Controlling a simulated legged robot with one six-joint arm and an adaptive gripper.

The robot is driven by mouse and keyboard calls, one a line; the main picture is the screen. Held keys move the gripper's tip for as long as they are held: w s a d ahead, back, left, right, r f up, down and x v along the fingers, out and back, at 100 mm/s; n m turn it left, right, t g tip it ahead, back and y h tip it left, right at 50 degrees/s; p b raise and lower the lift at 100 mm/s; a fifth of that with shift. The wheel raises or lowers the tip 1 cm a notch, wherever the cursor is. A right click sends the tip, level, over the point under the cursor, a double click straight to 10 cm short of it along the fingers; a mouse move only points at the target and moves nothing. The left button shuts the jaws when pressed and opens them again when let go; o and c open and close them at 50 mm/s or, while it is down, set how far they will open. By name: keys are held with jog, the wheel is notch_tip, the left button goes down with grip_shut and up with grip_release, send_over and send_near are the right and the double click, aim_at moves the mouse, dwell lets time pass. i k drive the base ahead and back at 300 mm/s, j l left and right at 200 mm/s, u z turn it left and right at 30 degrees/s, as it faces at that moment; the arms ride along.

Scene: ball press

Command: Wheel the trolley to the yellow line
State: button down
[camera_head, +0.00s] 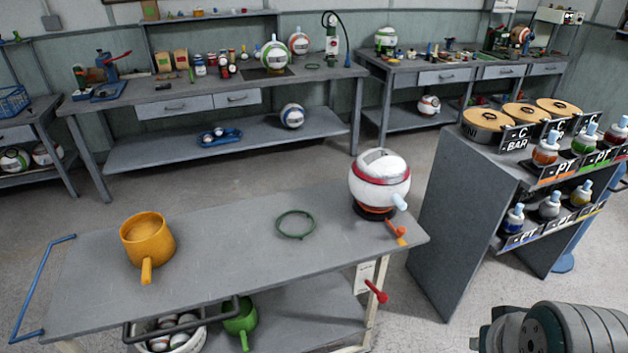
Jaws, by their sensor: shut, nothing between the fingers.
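The trolley (205,270) stands in front of me, with a grey top, a lower shelf and cream legs. A blue push handle (30,290) is at its left end. On its top are an orange mug-like pot (147,238), a green ring (296,224) and a white ball-shaped device with a red band (381,180). The lower shelf holds a white basket of balls (165,335) and a green pot (240,318). A grey rounded part of my arm shows at the bottom right corner. My gripper's fingers are out of view. I see no yellow line on the floor.
A grey rack (462,222) with small coloured balls and wooden-lidded tins stands just right of the trolley. Long workbenches (150,98) (400,72) line the back wall. Concrete floor (240,178) lies open between the benches and the trolley.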

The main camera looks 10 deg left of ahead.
aim_at(288, 253)
jog(key=u, duration=1.3)
